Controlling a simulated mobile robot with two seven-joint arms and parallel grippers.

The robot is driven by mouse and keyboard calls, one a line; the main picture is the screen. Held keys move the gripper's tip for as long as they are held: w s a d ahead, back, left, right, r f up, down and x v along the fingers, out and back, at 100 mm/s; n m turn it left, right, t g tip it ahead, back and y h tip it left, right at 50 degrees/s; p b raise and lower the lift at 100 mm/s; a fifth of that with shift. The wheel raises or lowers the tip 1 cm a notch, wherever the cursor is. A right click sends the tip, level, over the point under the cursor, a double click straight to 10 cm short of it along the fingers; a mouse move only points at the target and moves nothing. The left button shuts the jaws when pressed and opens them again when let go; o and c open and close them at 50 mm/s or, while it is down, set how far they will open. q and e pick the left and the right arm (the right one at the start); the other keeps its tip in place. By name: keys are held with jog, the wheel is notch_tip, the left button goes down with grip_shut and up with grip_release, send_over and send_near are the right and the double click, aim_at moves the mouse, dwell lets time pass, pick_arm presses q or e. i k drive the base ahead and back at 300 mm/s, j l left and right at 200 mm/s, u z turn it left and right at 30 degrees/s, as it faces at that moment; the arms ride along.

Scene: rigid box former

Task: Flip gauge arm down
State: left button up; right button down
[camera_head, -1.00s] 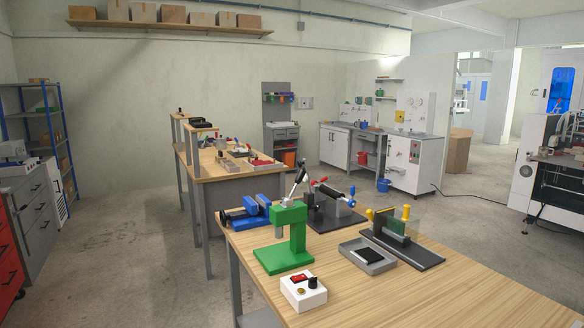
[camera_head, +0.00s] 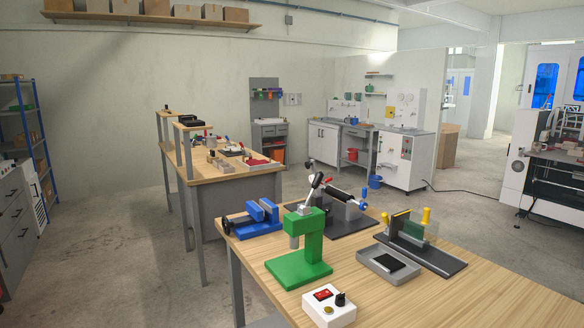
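I cannot tell for sure which part is the gauge arm. On the front wooden bench (camera_head: 480,290) stands a green press (camera_head: 308,251) with a raised lever that has a black grip (camera_head: 317,181). Neither of my grippers is in view.
A blue vise (camera_head: 262,212) sits at the bench's left corner. A grey tray (camera_head: 371,266) with a black block and a white control box (camera_head: 330,313) are nearer. The bench's right part is bare. Another workbench (camera_head: 240,176) stands behind, with open floor to the left.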

aim_at(311, 178)
jog(key=i+j, duration=0.25)
jog(key=j, duration=0.25)
jog(key=i+j+z, duration=0.1)
jog(key=i+j, duration=0.15)
jog(key=j, duration=0.25)
jog(key=i+j, duration=0.25)
jog(key=j, duration=0.25)
jog(key=i+j, duration=0.25)
jog(key=j, duration=0.25)
jog(key=i+j+z, duration=0.1)
jog(key=j, duration=0.4)
jog(key=i+j, duration=0.35)
jog(key=j, duration=0.2)
jog(key=i+j+z, duration=0.1)
jog(key=j, duration=0.4)
jog(key=i+j, duration=0.3)
jog(key=j, duration=0.25)
